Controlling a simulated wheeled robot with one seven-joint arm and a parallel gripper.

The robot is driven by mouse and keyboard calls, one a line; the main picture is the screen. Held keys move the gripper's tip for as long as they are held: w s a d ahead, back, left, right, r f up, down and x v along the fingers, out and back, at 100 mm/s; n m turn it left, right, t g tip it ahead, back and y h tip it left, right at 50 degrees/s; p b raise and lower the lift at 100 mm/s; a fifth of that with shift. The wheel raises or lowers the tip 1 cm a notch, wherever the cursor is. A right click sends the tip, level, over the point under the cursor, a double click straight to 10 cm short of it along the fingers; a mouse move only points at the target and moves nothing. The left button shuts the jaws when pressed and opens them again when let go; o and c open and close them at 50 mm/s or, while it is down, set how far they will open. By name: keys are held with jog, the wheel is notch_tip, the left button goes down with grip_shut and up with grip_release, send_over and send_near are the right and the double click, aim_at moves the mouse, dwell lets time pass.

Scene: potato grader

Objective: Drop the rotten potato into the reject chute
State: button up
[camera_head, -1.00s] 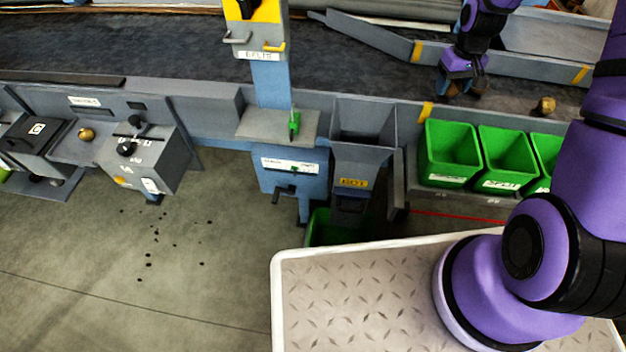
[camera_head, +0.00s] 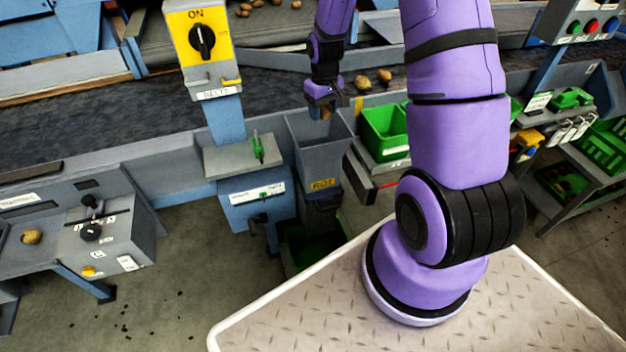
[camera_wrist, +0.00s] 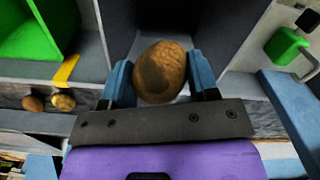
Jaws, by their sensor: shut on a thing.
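My gripper (camera_head: 326,106) is shut on a brown potato (camera_head: 326,114) with a dark patch on its skin. In the wrist view the potato (camera_wrist: 160,72) sits between the two blue fingers of my gripper (camera_wrist: 161,82). The reject chute (camera_head: 322,160) is a grey open-topped hopper with a yellow "ROT" label. My gripper holds the potato above the chute's back edge. In the wrist view the dark chute opening (camera_wrist: 184,20) lies behind the potato.
Green bins (camera_head: 383,134) stand right of the chute. Two potatoes (camera_head: 384,75) lie on the dark belt.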

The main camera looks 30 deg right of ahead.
jog(key=shift+f, duration=1.85)
jog(key=o, duration=1)
jog(key=shift+o, duration=0.2)
jog(key=shift+r, duration=0.1)
notch_tip(320, 180, up, 10)
jog(key=shift+r, duration=0.35)
